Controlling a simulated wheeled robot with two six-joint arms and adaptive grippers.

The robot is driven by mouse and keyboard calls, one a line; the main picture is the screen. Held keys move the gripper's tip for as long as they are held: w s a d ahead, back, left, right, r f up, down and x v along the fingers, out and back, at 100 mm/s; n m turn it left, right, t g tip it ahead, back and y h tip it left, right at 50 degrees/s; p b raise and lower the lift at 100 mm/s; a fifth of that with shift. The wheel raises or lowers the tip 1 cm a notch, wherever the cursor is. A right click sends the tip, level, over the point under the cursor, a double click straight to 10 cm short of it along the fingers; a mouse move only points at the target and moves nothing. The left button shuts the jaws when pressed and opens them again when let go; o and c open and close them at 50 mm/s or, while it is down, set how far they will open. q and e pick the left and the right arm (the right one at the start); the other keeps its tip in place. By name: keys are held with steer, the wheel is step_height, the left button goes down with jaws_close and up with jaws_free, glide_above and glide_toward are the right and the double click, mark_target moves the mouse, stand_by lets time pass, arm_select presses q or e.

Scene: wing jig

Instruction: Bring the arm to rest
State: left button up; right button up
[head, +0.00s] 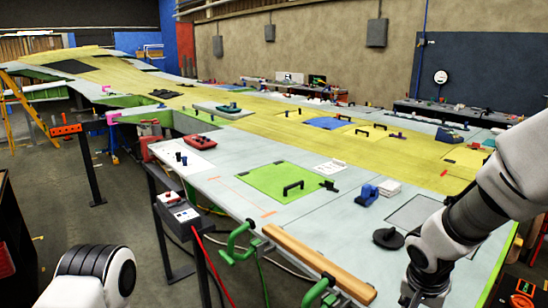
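My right arm comes in from the right edge, over the near right corner of the wing panel. Its dark lower end, seemingly the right gripper (424,288), points down at the bottom edge beside the wooden bar (318,264). Its fingers cannot be made out, and nothing is seen held there. My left arm shows only as a white link with a dark ringed joint at the bottom left. The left gripper is out of view.
Green clamps (238,243) sit at the bar's ends. A black disc (388,238), a blue tool (367,194) and a green plate with a black handle (272,182) lie on the wing (235,150). A grey control box (178,214) stands left, near open floor.

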steer(key=s+a+f+n+g+y+b, duration=0.15)
steer(key=s+f, duration=0.25)
steer(key=f, duration=0.5)
steer(key=s+a+f+n+y+b, duration=0.15)
steer(key=s+f, duration=0.25)
steer(key=f, duration=0.5)
steer(key=s+a+f+n+b, duration=0.15)
steer(key=s+f, duration=0.25)
steer(key=f, duration=0.5)
steer(key=s+d+f+n+b, duration=0.1)
steer(key=s+f+n, duration=0.2)
steer(key=s+f, duration=0.7)
steer(key=s+g, duration=0.1)
steer(key=s, duration=0.1)
steer(key=shift+s+d+h, duration=0.3)
steer(key=shift+s, duration=0.1)
steer(key=shift+f, duration=0.1)
